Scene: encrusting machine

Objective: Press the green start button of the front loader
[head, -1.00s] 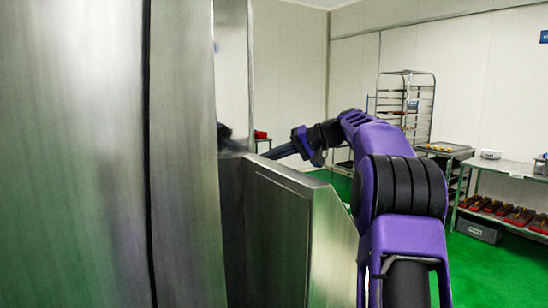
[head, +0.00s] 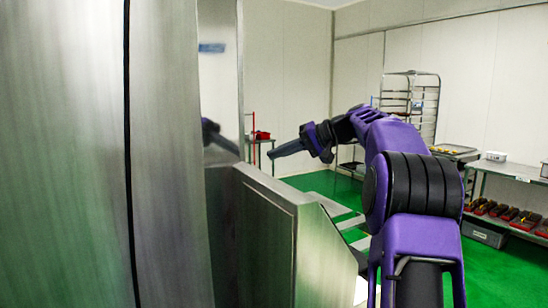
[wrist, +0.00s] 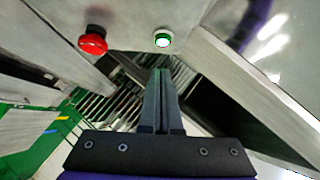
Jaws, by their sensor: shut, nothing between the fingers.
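The green start button (wrist: 162,41) shows in the wrist view on a grey metal panel, with a pale lit centre and a green ring. My gripper (wrist: 160,72) is shut and empty, its fingertips pointing toward the panel just below the button in the picture. A gap to the button shows; I cannot tell how deep it is. In the head view my gripper (head: 272,154) points left toward the steel machine (head: 170,150). The button is not visible in the head view.
A red mushroom knob (wrist: 93,40) sits left of the button on the same panel. A metal grate (wrist: 115,105) lies below. A steel panel (head: 265,215) stands under my arm. A rack (head: 410,100) and a table (head: 505,168) stand at the right.

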